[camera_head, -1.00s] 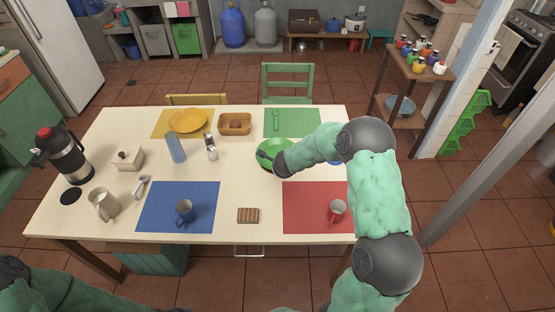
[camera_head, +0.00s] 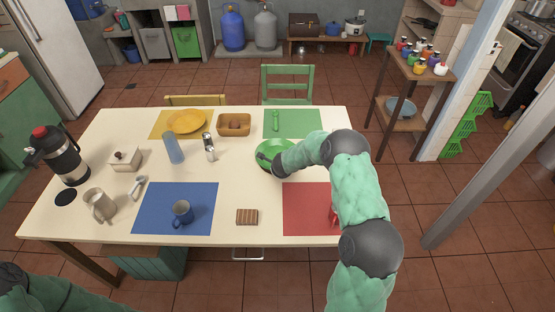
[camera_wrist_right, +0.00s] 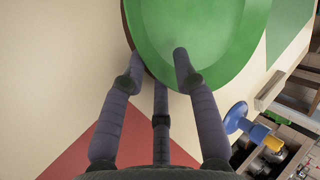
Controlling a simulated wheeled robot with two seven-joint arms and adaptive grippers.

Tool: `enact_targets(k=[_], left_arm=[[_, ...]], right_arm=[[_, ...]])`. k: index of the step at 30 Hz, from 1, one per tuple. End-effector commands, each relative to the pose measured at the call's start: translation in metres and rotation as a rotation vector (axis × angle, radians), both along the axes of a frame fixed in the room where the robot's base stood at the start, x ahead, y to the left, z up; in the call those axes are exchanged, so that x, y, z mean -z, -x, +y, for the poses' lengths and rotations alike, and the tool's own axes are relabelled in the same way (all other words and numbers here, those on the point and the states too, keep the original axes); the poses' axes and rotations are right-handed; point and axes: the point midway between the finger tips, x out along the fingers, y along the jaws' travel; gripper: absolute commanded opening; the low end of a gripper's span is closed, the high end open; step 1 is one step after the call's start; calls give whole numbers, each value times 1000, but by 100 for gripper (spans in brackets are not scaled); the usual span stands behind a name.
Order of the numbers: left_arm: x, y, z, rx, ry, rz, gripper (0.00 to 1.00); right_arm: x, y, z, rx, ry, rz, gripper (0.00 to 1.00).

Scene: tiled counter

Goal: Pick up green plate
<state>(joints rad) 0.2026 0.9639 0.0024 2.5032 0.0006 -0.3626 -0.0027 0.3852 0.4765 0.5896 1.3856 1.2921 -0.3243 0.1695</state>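The green plate (camera_head: 270,147) is on the table right of centre, near the green placemat. My right arm reaches over the table from the right, and its dark gripper (camera_head: 264,158) is at the plate's near left part. In the right wrist view the plate (camera_wrist_right: 205,25) fills the top, and the gripper (camera_wrist_right: 158,62) has its fingers at the rim. One finger overlaps the plate's face, while the others are at or behind its edge. Whether they clamp it is unclear. Only part of my left arm shows at the lower left; its gripper is out of frame.
The red placemat (camera_head: 302,210) lies below my right arm, which partly hides a red mug (camera_head: 333,216). A wooden basket (camera_head: 234,124), a shaker (camera_head: 208,147) and a blue glass (camera_head: 173,148) stand left of the plate.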

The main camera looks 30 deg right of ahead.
Motion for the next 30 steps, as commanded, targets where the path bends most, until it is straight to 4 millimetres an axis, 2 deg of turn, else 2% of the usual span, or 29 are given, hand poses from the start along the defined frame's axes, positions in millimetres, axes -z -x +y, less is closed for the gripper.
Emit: enact_targets(k=[7, 10, 11, 23, 30], left_arm=[[0, 0, 0, 0, 0, 0, 0], [0, 0, 0, 0, 0, 0, 0], [0, 0, 0, 0, 0, 0, 0], [-1, 0, 0, 0, 0, 0, 0], [-10, 0, 0, 0, 0, 0, 0]], right_arm=[[0, -1, -1, 1, 0, -1, 30], [0, -1, -1, 0, 0, -1, 2], [0, -1, 0, 0, 0, -1, 0], [-1, -1, -1, 1, 0, -2, 0], [-14, -1, -1, 1, 0, -2, 0]])
